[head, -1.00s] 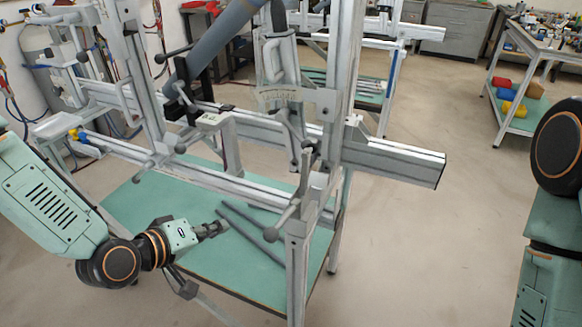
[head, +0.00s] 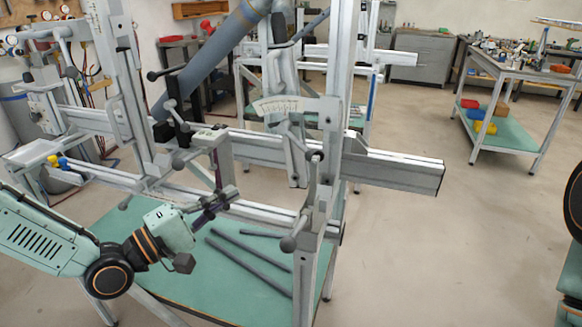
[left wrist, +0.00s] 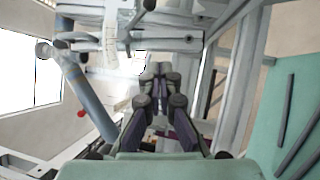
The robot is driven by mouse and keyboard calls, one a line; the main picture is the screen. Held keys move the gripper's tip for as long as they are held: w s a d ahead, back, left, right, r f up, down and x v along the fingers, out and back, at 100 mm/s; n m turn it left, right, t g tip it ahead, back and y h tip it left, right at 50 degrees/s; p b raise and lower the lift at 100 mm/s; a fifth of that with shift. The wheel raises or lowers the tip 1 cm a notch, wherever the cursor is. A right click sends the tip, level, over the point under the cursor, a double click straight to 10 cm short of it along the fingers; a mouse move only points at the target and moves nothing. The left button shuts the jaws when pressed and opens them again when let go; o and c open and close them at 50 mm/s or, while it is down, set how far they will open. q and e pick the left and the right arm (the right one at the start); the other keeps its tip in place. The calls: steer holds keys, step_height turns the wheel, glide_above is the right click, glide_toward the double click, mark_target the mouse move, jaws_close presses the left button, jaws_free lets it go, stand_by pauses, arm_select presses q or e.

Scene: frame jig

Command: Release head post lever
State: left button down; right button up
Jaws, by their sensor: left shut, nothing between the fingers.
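The grey metal frame jig (head: 390,170) stands ahead with several dark-knobbed levers. One lever (head: 314,175) is on the right upright, with a larger round knob (head: 288,244) lower down. Another lever (head: 172,108) is by the slanted blue-grey tube (head: 205,65). I cannot tell for certain which is the head post lever. My left gripper (head: 226,194) is at the jig's lower rail, in front of the short post (head: 212,142). In the left wrist view its fingers (left wrist: 157,72) are together and empty, pointing at the jig. My right gripper is out of view.
A green-topped table (head: 215,290) under the jig holds dark rods (head: 250,262). A shelf cart (head: 515,150) with red, blue and yellow items stands at the back right. The floor (head: 420,250) to the right is clear.

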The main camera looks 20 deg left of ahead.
arm_select(q)
steer(key=d+n, duration=0.1)
steer(key=b, duration=0.5)
glide_toward(298, 142)
steer(key=shift+w+f, duration=1.9)
steer(key=shift+w, duration=0.5)
steer(key=shift+n, duration=0.4)
steer(key=shift+w+d+r, duration=0.1)
steer(key=shift+d+r, duration=0.15)
steer(key=shift+d, duration=0.5)
steer(key=shift+w+d+r, duration=0.15)
steer(key=shift+d+r, duration=0.1)
steer(key=shift+d, duration=0.5)
steer(key=shift+w+d+r, duration=0.1)
steer(key=shift+d+r, duration=0.2)
steer(key=shift+d, duration=0.45)
